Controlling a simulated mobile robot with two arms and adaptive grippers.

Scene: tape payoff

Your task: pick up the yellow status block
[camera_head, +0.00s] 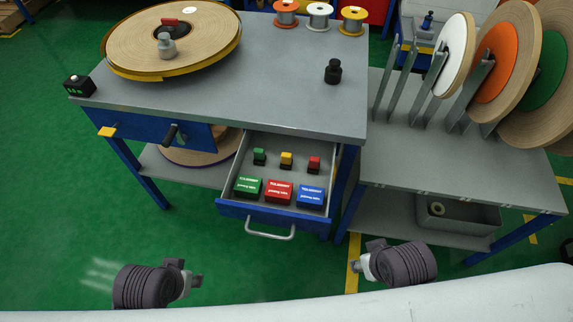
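The yellow status block (286,161) sits in the open drawer (239,208), in the middle of the back row. A green block (259,157) is to its left and a red block (314,165) to its right, with gaps between them. My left gripper (199,281) is low in the picture, in front of and left of the drawer. My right gripper (357,264) is low, in front of and right of the drawer. Both are apart from the blocks. Their fingers are too small and angled to show whether they are open or shut.
Labelled green (248,187), red (279,192) and blue (311,196) boxes lie in front of the blocks. The drawer handle (270,233) sticks out forward. The workbench top (260,80) overhangs the drawer's back. A side rack (465,165) with reels stands at the right.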

